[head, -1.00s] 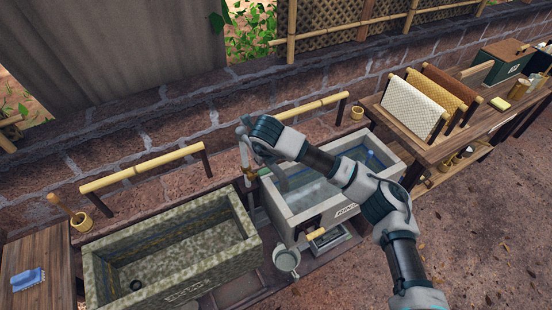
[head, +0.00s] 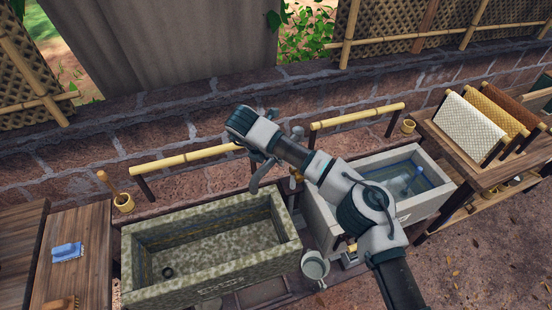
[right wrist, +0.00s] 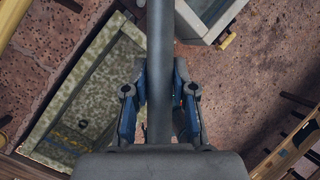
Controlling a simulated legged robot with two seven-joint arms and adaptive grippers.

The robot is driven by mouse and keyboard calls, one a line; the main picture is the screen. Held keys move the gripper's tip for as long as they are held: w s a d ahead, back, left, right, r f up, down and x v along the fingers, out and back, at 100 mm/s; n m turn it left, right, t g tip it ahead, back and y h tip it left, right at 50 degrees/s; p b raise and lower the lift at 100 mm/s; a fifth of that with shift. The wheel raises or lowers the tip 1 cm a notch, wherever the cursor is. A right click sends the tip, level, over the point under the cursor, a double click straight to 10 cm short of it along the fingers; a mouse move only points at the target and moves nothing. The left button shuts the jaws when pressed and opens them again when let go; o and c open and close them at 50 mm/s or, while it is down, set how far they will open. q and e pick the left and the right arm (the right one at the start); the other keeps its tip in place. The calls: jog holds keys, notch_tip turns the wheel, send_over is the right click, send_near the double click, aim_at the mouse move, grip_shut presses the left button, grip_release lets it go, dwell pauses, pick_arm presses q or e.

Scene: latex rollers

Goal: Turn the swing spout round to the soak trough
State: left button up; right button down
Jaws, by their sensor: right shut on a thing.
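The mossy stone trough on the left (head: 210,290) stands in front of the wall and also shows in the right wrist view (right wrist: 60,105). The grey swing spout (right wrist: 160,35) runs as a straight pipe between the fingers of my right gripper (right wrist: 160,92), which is shut on it. In the head view my right arm hides most of the spout; its grey curved end (head: 262,178) shows beside the mossy trough's back right corner. The pale rinse trough (head: 436,203) stands to the right and holds water. My left gripper is not in view.
Bamboo rails (head: 188,158) run behind the troughs. A pale mug (head: 315,264) stands in front, between the troughs. A rack of mats (head: 473,130) stands at right.

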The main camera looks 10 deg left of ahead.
jog(key=shift+a, duration=0.55)
jog(key=shift+w+r+m+g+p, duration=0.1)
jog(key=shift+w+m+g+p, duration=0.25)
jog(key=shift+m+p, duration=0.55)
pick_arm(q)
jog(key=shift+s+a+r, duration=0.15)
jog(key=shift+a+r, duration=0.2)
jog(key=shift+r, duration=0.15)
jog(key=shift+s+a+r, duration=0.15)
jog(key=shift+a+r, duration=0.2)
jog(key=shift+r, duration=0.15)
pick_arm(e)
jog(key=shift+w+a, duration=0.15)
jog(key=shift+a, duration=0.45)
jog(key=shift+d, duration=0.1)
jog(key=c, duration=0.9)
grip_release()
jog(key=shift+d, duration=0.15)
jog(key=shift+c, duration=0.2)
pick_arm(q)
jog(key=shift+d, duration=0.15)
